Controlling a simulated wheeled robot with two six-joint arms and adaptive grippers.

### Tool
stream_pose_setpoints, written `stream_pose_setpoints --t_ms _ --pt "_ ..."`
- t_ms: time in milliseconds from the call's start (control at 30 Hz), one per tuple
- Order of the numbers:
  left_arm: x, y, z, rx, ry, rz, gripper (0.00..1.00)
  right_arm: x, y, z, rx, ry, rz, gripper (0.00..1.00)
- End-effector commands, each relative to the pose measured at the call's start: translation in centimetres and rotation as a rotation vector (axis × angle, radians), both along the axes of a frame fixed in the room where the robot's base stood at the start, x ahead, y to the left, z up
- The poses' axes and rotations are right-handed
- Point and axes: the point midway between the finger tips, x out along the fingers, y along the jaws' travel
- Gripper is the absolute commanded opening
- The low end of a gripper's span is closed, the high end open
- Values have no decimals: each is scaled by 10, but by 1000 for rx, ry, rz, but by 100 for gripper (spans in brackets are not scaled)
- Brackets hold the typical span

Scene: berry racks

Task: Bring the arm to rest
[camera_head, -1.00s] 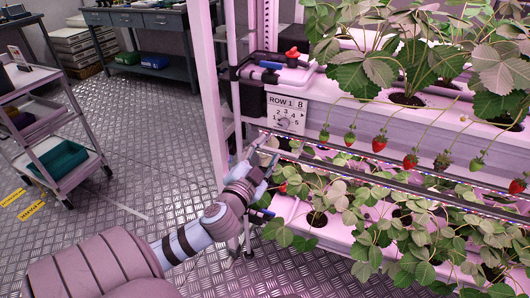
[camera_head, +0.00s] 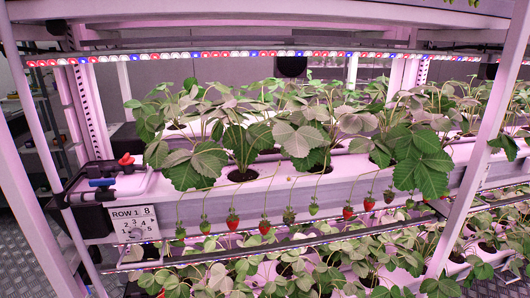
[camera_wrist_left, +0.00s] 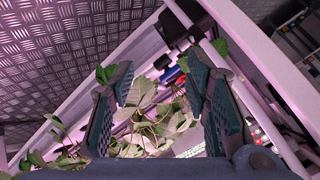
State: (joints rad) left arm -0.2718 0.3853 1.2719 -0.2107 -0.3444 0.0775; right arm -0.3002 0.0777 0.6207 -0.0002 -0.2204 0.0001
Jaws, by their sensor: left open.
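My left gripper (camera_wrist_left: 165,85) shows in the left wrist view with its two dark teal fingers spread wide apart. Nothing is held between them. Strawberry leaves (camera_wrist_left: 150,125) and a pink-white rack frame (camera_wrist_left: 265,75) lie beyond the fingers. I cannot tell how far they are from the fingertips. My left arm is not visible in the head view. My right gripper is in neither view.
The berry rack fills the head view. A gutter (camera_head: 300,195) carries leafy plants, with red and green berries hanging in front. A rack post (camera_head: 470,150) stands at right.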

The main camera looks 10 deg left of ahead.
Motion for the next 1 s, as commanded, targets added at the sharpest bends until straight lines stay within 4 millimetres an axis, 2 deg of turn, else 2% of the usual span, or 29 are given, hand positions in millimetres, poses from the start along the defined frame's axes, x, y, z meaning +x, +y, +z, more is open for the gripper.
stream_pose_setpoints --t_ms 33,67,100,133,200,300,333,400,467,1000 --pt "-43 -12 -27 -61 96 47 43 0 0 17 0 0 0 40" --pt "-70 -22 -45 -99 153 77 43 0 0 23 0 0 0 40" --pt "-108 -36 -65 -147 226 117 43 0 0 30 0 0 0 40" --pt "-135 -49 -77 -181 277 146 43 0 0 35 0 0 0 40" --pt "-192 -80 -95 -249 382 210 43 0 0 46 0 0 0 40" --pt "-251 -119 -103 -318 494 275 43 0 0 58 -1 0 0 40" --pt "-261 -129 -103 -332 516 284 43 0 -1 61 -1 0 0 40" --pt "-270 -149 -99 -358 534 289 43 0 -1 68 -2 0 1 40" --pt "-270 -156 -97 -368 535 289 43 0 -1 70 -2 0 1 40" --pt "-270 -156 -97 -368 535 289 43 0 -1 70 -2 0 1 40"
